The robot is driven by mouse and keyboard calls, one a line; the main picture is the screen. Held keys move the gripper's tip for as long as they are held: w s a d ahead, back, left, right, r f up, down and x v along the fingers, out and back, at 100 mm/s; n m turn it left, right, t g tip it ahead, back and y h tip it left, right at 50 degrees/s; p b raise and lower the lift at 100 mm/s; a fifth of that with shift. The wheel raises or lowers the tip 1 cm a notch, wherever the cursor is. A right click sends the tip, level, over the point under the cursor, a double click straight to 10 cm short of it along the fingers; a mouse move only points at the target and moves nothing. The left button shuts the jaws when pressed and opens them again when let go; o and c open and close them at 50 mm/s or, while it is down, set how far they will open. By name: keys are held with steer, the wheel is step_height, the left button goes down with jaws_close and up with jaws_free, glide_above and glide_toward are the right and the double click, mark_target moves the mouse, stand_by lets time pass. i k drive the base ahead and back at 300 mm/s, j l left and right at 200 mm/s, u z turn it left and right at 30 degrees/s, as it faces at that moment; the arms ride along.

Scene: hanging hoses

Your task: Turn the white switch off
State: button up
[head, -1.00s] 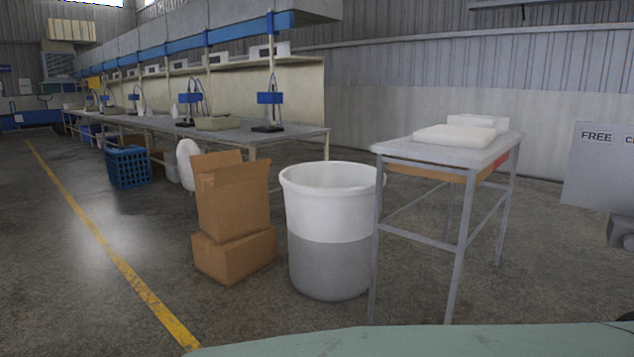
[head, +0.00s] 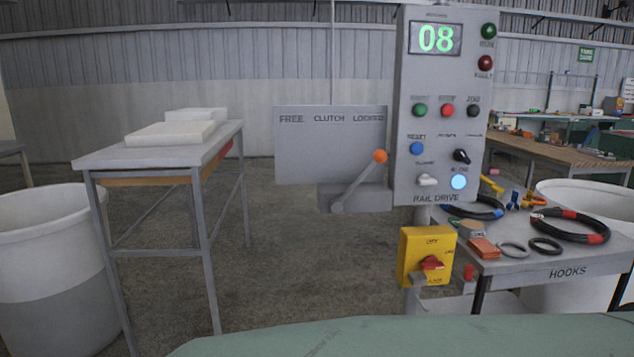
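In the head view a grey control panel (head: 404,170) labelled RAIL DRIVE stands right of centre. A small white switch (head: 427,180) sits low on its face, left of a glowing pale blue round lamp (head: 459,182). I cannot tell the switch's position. Above are a blue button (head: 417,149), a black rotary knob (head: 461,156), and green, red and black buttons. A display (head: 435,39) reads 08 in green. My gripper is not in view.
A lever with an orange knob (head: 380,156) sticks out left of the panel. A yellow box with a red rotary handle (head: 432,264) is below. A hooks table (head: 560,267) with cables stands right. A grey table (head: 158,156) and white bin (head: 40,225) stand left.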

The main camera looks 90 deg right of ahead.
mark_target(424, 180)
steer(key=j+z, duration=0.15)
steer(key=z, duration=3.05)
